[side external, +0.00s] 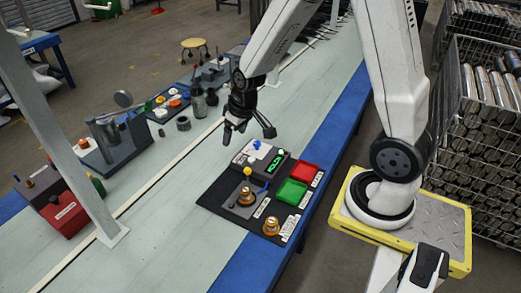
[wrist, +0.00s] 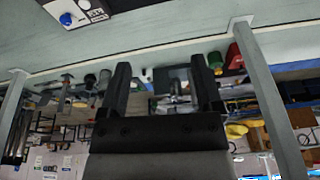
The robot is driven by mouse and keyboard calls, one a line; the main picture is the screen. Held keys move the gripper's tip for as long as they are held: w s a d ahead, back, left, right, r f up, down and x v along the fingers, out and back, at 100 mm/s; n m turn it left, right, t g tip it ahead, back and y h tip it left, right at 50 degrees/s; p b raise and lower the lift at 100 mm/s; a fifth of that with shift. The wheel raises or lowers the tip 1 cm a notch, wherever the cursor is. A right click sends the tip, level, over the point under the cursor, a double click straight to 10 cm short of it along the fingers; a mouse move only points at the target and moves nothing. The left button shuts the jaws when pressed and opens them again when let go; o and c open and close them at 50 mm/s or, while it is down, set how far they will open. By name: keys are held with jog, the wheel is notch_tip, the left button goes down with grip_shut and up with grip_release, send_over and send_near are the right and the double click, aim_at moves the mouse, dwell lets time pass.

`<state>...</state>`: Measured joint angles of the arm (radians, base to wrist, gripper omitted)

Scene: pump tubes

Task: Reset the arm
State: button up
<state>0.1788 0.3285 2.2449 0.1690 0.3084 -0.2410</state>
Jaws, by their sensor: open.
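My gripper (side external: 236,118) hangs above the long pale table with blue edges (side external: 316,118), in the side external view. It is open and empty. In the wrist view its two dark fingers (wrist: 164,85) stand apart with nothing between them. Below and to the right of it lies a black mat (side external: 222,206). A red tray (side external: 304,172) and a green tray (side external: 291,192) lie on the right side. Brass-coloured parts stand near the front, one (side external: 271,226) by the front corner.
A grey fixture (side external: 118,138) and small bottles stand along the table's far side. A red box (side external: 66,214) is at the left. A grey post (side external: 62,130) rises from the table. Wire crates of metal cylinders (side external: 492,110) stand at the right. The table between mat and post is clear.

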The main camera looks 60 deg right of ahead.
jog(key=s+a+r+n, duration=0.1)
jog(key=s+a+r, duration=0.1)
jog(key=s+a, duration=0.4)
jog(key=s, duration=0.4)
jog(key=shift+r, duration=0.35)
